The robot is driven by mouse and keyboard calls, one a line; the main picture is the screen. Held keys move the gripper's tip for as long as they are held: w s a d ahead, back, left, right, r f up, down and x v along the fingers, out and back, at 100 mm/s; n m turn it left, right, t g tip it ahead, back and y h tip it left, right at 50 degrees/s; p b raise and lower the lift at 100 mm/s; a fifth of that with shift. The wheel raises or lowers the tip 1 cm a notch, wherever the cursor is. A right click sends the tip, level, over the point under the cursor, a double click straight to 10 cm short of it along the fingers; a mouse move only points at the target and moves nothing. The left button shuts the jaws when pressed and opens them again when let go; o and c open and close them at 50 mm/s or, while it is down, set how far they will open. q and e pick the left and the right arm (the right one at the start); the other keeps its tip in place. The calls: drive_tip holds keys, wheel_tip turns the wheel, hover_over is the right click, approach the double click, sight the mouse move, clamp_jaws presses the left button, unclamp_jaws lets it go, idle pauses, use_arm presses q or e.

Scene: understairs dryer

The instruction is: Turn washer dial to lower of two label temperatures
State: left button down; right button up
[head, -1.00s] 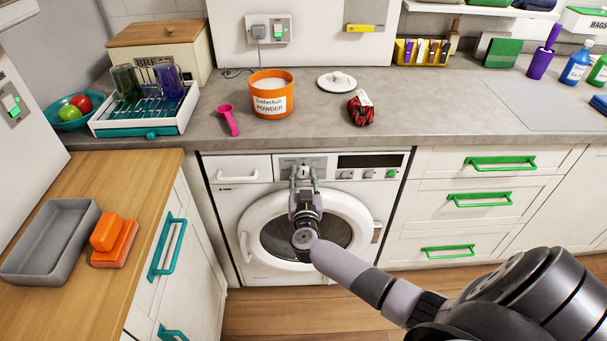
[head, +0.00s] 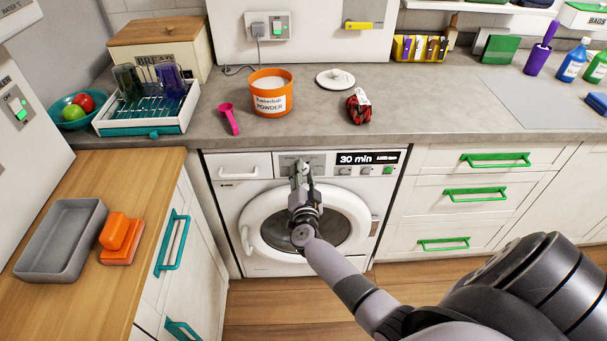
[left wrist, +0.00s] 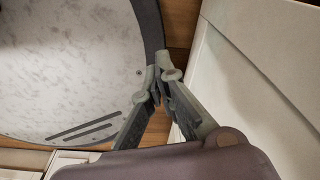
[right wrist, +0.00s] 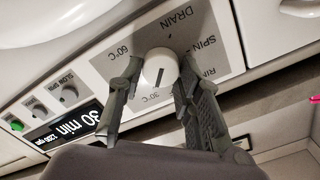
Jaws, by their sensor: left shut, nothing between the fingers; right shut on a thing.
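The washer (head: 305,262) stands under the counter. Its white dial (right wrist: 160,68) shows in the right wrist view, with 60°C, 30°C, DRAIN and SPIN printed around it. The dial's dark mark points down toward the 30°C print. My right gripper (head: 301,168) is shut on the dial, one finger on each side; its fingers also show in the right wrist view (right wrist: 157,75). In the head view the gripper hides the dial. A red cloth bundle (head: 358,112) on the counter has a white label (head: 364,96), too small to read. My left gripper (left wrist: 163,72) is shut and empty.
The washer display (head: 368,158) reads "30 min". An orange powder tub (head: 271,102), a pink scoop (head: 229,118) and a white lid (head: 335,79) are on the counter above. A wooden worktop (head: 100,240) is at left; green-handled drawers are at right.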

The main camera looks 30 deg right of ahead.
drive_tip(key=shift+f+m, duration=0.1)
drive_tip(key=shift+m, duration=0.3)
drive_tip(key=o, duration=1.1)
drive_tip(key=shift+s, duration=0.1)
drive_tip(key=v, duration=1.2)
